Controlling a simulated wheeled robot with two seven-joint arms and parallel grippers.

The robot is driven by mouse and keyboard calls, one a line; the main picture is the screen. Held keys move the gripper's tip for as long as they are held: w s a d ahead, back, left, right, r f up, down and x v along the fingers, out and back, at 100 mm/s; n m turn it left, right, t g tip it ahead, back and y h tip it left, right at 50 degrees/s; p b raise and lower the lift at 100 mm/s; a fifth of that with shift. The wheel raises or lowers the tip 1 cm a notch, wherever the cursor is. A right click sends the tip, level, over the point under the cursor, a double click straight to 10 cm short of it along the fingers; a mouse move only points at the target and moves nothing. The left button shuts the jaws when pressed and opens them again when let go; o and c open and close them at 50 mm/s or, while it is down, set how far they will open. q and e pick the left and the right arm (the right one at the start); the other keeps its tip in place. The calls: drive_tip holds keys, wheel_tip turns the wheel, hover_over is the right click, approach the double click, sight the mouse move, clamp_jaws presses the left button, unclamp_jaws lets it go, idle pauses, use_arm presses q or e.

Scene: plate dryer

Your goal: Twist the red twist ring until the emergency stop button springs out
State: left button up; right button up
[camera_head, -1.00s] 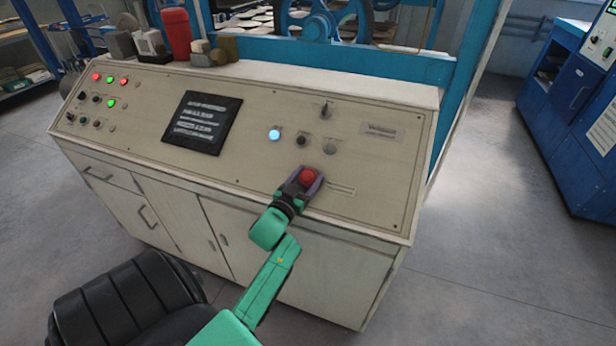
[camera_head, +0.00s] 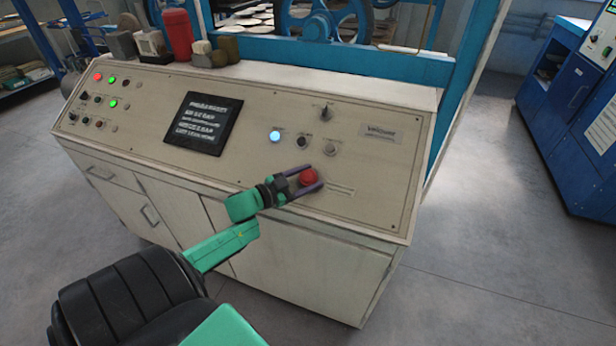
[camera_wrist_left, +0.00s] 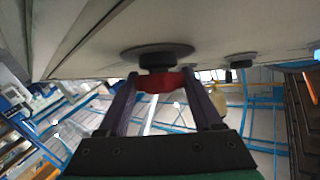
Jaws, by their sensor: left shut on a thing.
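The red twist ring of the emergency stop button (camera_head: 309,177) sits on the sloped beige control panel (camera_head: 270,100), at its lower right. In the left wrist view the red ring (camera_wrist_left: 160,82) shows below a dark round base against the panel. My left gripper (camera_head: 306,180) comes in from the left, with its two purple fingers on either side of the ring. It is shut on the ring; the fingers also flank it in the left wrist view (camera_wrist_left: 165,90). Whether the button has sprung out cannot be told. My right gripper is not in view.
A blue-white lit button (camera_head: 275,136), dark knobs (camera_head: 302,143) and a black display (camera_head: 204,124) are on the panel. A red cylinder (camera_head: 177,36) and small objects stand on its back ledge.

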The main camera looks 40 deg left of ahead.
use_arm(q)
drive_tip(key=shift+f+m+g+h, duration=0.1)
drive_tip(key=shift+m+g+h, duration=0.3)
drive_tip(key=shift+m+h, duration=0.3)
drive_tip(key=o, duration=1.4)
drive_tip(key=shift+w, duration=0.1)
drive_tip(key=v, duration=1.4)
drive_tip(key=shift+s, duration=0.3)
